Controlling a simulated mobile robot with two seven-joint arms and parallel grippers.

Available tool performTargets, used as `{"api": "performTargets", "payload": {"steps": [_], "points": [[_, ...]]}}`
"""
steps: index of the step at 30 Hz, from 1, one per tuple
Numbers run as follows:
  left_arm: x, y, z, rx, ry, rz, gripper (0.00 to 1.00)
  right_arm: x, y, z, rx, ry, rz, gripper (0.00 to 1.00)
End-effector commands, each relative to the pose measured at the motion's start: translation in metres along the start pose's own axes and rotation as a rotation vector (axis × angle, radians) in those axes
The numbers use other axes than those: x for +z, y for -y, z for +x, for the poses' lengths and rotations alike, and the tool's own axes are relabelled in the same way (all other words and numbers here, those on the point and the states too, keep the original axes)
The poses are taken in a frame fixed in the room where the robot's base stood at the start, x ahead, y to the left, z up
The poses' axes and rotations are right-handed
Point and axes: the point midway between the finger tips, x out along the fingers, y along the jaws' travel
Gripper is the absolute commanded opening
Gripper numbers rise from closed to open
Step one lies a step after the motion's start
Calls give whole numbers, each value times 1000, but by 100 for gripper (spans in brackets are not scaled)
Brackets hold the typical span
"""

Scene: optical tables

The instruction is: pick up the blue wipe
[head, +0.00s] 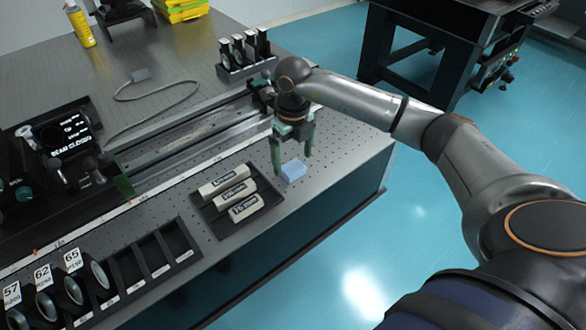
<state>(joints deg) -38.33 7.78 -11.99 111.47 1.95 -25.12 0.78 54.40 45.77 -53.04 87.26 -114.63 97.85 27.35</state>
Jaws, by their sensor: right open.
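The blue wipe (293,170) is a small light-blue block lying on the perforated metal table top near its front right edge. My right gripper (291,178) has green fingers that point down, with a gap between them. The fingers are at the wipe, one on its left side and one towards its upper right. I cannot tell whether either finger touches it. My left gripper does not show.
A black rack with numbered optics (72,288) stands front left. A lens holder rack (243,68) stands behind the gripper. The table edge is close.

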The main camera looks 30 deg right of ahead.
Motion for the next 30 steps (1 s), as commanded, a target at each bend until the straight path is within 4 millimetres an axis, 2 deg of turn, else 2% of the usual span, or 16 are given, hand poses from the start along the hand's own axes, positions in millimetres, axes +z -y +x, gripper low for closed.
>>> {"api": "performTargets", "payload": {"steps": [3, 6, 13, 30], "points": [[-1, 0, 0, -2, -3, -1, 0, -1, 0, 18, 0, -3, 0, 100], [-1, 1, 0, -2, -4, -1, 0, 0, 0, 25, 0, 0, -1, 100], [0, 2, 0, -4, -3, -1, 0, 0, 0, 26, -1, 1, -1, 100], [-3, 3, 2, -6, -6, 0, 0, 0, 0, 26, 0, 1, 0, 37]]}}
